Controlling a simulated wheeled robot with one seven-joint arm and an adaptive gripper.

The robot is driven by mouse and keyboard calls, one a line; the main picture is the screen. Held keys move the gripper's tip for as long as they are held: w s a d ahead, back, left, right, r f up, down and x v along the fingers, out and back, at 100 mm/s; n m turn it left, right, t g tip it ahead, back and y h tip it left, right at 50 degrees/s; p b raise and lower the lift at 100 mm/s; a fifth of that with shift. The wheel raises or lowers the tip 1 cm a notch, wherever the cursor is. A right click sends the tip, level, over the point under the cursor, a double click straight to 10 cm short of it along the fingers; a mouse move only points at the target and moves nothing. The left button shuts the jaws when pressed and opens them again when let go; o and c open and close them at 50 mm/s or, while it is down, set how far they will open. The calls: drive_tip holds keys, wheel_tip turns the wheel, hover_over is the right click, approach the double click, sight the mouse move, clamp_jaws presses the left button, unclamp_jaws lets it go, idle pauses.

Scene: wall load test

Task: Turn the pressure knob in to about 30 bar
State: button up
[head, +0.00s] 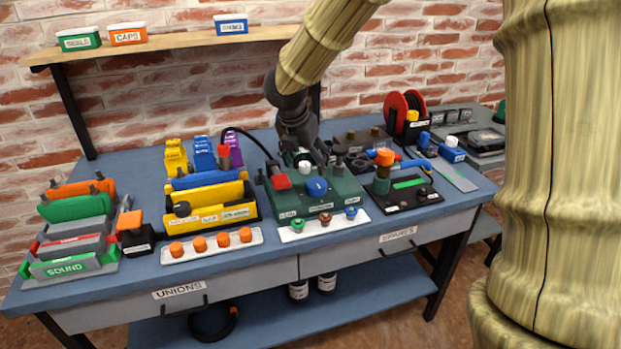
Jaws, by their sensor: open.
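A dark green unit (343,197) stands near the middle of the bench, with a blue knob (317,187) on its front and a red part (281,182) at its left. I cannot read its small labels, so I cannot tell for sure which knob is the pressure knob. No pressure reading is legible. My gripper (308,160) is dark and points down over the back of the green unit, behind the blue knob. It appears empty and apart from the blue knob. The fingertips are small and partly lost against dark fittings.
A white strip (343,222) with several coloured caps lies in front of the unit. A yellow tray (252,203) stands close on its left. A black device with an orange-topped fitting (384,157) stands close on its right. A shelf (180,47) hangs behind.

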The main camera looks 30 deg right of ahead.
sight(317, 183)
drive_tip(key=x, duration=0.6)
drive_tip(key=b+x, duration=0.1)
drive_tip(key=x, duration=0.3)
drive_tip(key=shift+s+d, duration=0.25)
drive_tip(key=shift+s, duration=0.05)
drive_tip(key=c, duration=1)
